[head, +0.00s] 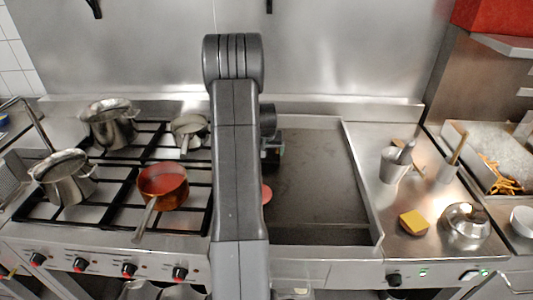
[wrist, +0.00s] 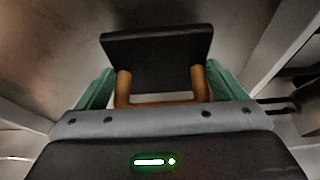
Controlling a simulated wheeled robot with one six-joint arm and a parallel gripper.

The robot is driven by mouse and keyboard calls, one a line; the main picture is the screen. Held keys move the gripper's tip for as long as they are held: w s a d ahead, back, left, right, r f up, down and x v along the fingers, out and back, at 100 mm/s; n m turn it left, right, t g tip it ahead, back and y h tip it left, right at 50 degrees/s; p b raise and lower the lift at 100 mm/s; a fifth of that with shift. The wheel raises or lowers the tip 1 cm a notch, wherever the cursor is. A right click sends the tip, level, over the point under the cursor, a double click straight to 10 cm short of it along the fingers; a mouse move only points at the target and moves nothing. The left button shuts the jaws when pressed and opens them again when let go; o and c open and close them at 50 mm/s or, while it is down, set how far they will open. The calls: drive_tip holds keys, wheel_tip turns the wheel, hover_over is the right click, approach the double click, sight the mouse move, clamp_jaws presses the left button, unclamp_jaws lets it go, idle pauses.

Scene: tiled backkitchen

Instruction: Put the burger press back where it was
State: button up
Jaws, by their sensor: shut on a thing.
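The burger press shows in the wrist view as a flat black plate (wrist: 158,50) with a brown wooden handle (wrist: 160,105). My gripper (wrist: 162,84) is shut on the handle, with one green finger on each side of it. The plate is held out beyond the fingertips. A grey metal surface lies behind it, and I cannot tell the gap between them. In the head view my arm stands in front of the griddle (head: 315,185) and hides most of the gripper and the press.
A pinkish-red round piece lies on the griddle (head: 267,193) just right of my arm. Pots and a red-filled pan (head: 162,182) stand on the burners at left. A metal cup (head: 393,165), a cheese stack (head: 413,222) and a round metal dish (head: 466,222) stand on the right counter.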

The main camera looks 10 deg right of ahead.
drive_tip(key=shift+w+f, duration=0.1)
drive_tip(key=shift+f, duration=0.75)
drive_tip(key=shift+f, duration=0.15)
drive_tip(key=o, duration=1.1)
drive_tip(key=shift+r, duration=0.2)
drive_tip(key=d+b+v, duration=0.1)
drive_tip(key=b+v, duration=0.1)
drive_tip(key=v, duration=0.9)
drive_tip(key=shift+s+a+r, duration=0.3)
drive_tip(key=shift+a+r, duration=0.05)
drive_tip(key=shift+a, duration=0.15)
